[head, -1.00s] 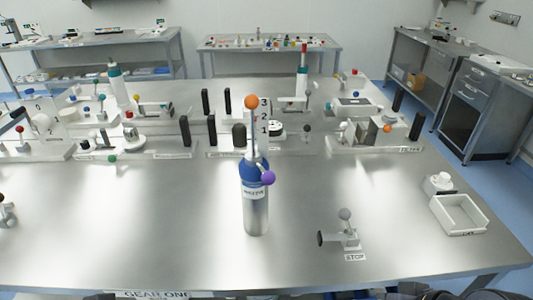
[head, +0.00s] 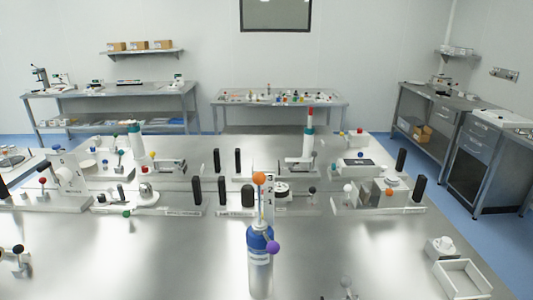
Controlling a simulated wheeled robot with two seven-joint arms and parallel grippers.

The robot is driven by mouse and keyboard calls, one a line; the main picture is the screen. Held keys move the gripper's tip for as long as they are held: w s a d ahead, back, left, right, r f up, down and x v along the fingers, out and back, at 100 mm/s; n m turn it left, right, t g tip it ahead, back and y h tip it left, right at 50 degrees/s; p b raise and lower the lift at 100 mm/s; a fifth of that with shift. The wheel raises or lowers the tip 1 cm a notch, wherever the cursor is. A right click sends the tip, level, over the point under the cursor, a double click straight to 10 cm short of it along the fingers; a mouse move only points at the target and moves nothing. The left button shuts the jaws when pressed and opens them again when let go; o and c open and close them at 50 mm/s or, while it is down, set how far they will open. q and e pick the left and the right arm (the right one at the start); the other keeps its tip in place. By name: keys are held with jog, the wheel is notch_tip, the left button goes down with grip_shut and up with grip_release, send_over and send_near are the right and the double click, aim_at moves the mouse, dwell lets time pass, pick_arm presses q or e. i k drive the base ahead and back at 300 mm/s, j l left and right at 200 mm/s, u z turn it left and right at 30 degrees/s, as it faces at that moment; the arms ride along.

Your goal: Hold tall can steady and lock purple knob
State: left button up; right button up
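The tall can (head: 260,278) stands upright near the front middle of the steel table, with a silver body, blue shoulder and pale label. Its lower end runs to the bottom of the head view. The purple knob (head: 273,247) sticks out to the right from the can's blue top. An orange ball (head: 259,178) tops the thin stem above the can, beside a white upright scale with numbers.
A white tray (head: 464,279) and a small white part (head: 441,246) lie at the right. A grey-knobbed device (head: 346,284) is cut off at the bottom edge. Several fixtures with black posts line the table behind the can. The steel surface left of the can is mostly clear.

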aim_at(272, 248)
jog(key=j+z, duration=0.1)
jog(key=z, duration=0.45)
jog(key=j+z, duration=0.3)
jog(key=k+j+z, duration=0.15)
jog(key=j+z, duration=0.15)
jog(key=j, duration=0.15)
jog(key=k+j+z, duration=0.25)
jog(key=k+j, duration=0.1)
jog(key=j, duration=0.25)
jog(key=k+j, duration=0.1)
jog(key=j, duration=0.2)
jog(key=k+j+z, duration=0.1)
jog(key=j, duration=0.25)
